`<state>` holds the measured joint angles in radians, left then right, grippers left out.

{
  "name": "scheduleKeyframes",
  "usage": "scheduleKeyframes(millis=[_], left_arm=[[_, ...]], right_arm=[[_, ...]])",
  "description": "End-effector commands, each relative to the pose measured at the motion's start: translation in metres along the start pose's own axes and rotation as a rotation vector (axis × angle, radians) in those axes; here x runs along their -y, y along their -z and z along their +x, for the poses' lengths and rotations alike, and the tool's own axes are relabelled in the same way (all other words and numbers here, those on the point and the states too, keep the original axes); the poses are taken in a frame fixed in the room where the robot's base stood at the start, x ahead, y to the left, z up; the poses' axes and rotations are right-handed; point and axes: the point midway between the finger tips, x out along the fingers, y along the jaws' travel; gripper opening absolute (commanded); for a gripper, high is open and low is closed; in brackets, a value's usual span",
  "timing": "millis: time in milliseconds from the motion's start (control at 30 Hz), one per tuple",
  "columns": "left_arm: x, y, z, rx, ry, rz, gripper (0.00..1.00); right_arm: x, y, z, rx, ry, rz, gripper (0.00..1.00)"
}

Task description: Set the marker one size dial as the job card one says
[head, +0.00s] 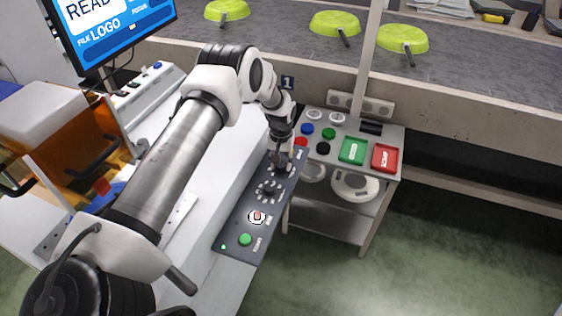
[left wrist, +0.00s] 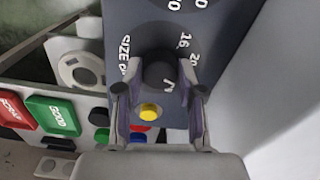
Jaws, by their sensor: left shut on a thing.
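The dark control panel (head: 238,226) lies along the edge of the white bench. My left gripper (head: 279,160) reaches down to its far end and hides much of the size dial there. In the left wrist view the black size dial (left wrist: 159,71) sits between the two fingers of my gripper (left wrist: 160,91), which is shut on it. The word SIZE shows left of the dial, and 16 and 20 to its right. I cannot tell which value the dial points to. No readable job card shows. My right gripper is not in view.
A second dial (head: 269,190), a red-centred button (head: 257,217) and a green button (head: 245,239) are nearer on the panel. A grey stand (head: 342,130) with GOOD and SCRAP pads is close on the right. Green pans (head: 403,38) sit on the conveyor behind. A monitor (head: 110,30) is upper left.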

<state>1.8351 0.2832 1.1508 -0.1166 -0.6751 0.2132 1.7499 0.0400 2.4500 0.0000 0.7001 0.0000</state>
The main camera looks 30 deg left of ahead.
Motion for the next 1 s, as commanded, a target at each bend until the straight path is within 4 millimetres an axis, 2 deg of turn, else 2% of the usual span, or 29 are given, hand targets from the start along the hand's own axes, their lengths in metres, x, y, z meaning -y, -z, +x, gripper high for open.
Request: scheduleKeyframes(millis=[433,467,500,533,867,1000], left_arm=[[0.001,-0.005,0.005,0.013,0.003,-0.015,0.03],[0.001,-0.005,0.005,0.013,0.003,-0.015,0.42],[0.001,-0.005,0.005,0.013,0.003,-0.015,0.56],[0.0,-0.004,0.005,0.012,0.003,-0.015,0.64],[0.0,-0.002,0.0,0.005,0.001,-0.015,0.64],[0.0,0.0,-0.019,0.003,-0.001,-0.014,0.64]], right_arm=[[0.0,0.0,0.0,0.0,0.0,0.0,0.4],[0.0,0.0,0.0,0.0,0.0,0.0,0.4],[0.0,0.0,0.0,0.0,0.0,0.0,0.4],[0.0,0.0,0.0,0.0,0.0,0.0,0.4],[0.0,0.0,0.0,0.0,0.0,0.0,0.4],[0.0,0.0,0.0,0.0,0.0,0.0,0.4]])
